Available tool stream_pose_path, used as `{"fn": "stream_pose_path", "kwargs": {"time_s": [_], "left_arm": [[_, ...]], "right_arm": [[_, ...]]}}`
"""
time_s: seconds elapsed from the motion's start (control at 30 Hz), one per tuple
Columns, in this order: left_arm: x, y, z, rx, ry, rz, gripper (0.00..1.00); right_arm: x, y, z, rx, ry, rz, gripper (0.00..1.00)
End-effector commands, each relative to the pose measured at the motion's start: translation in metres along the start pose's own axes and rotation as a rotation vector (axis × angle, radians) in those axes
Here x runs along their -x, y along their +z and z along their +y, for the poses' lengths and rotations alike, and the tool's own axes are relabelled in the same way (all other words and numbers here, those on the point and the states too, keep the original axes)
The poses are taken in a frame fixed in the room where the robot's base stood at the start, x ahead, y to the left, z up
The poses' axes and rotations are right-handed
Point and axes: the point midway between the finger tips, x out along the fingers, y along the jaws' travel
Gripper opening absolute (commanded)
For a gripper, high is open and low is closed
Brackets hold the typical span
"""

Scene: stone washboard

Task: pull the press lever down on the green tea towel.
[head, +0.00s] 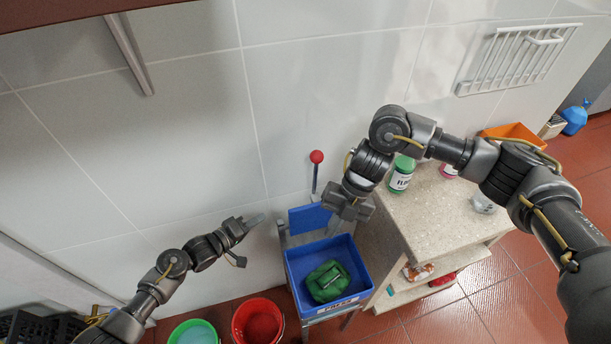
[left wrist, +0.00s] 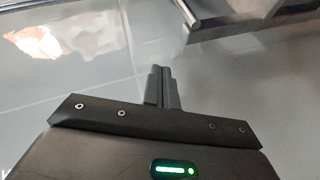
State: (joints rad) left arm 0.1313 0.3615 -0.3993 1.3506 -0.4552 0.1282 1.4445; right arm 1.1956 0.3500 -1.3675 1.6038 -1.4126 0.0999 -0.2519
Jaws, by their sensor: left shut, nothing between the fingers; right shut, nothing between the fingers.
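The press lever stands upright at the wall, with a red ball knob (head: 316,157) on top of a thin rod. A blue plate (head: 309,218) is below it. The green tea towel (head: 328,282) lies bunched in the blue tub (head: 358,290) in front of the press. My left gripper (head: 259,218) is shut and empty, left of the press and lower than the knob. Its shut fingers also show in the left wrist view (left wrist: 162,85). My right gripper (head: 336,228) is shut and empty, above the back right of the tub, apart from the knob.
A stone-topped stand (head: 440,215) with a green-labelled bottle (head: 401,174) is right of the press. A red bucket (head: 258,322) and a green bucket (head: 194,333) stand on the floor at the front. A black crate (head: 35,328) is at lower left. The tiled wall behind is close.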

Motion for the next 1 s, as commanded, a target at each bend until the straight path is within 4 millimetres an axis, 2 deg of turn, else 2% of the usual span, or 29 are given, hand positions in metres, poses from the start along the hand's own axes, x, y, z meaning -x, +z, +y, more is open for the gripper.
{"fn": "stream_pose_path", "kwargs": {"time_s": [0.03,0.1,0.2,0.3,0.43,0.67,0.77,1.0], "left_arm": [[-0.004,-0.011,0.036,0.033,0.077,-0.029,0.0],[-0.005,-0.018,0.078,0.098,0.163,-0.084,0.0],[-0.003,-0.022,0.124,0.17,0.247,-0.164,0.0],[0.002,-0.021,0.153,0.219,0.293,-0.227,0.0],[0.006,-0.019,0.172,0.254,0.318,-0.273,0.0],[0.003,-0.018,0.177,0.263,0.324,-0.283,0.0],[-0.007,-0.016,0.18,0.264,0.324,-0.282,0.0],[-0.046,-0.006,0.195,0.263,0.323,-0.281,0.0]], "right_arm": [[0.0,0.0,0.0,0.0,0.0,0.0,0.0],[0.0,0.0,0.0,0.0,0.0,0.0,0.0],[0.0,0.0,0.0,0.0,0.0,0.0,0.0],[0.0,0.0,0.0,0.0,0.0,0.0,0.0],[0.0,0.0,0.0,0.0,0.0,0.0,0.0],[0.0,0.0,0.0,0.0,0.0,0.0,0.0],[0.0,0.0,0.0,0.0,0.0,0.0,0.0],[0.0,0.0,0.0,0.0,0.0,0.0,0.0]]}}
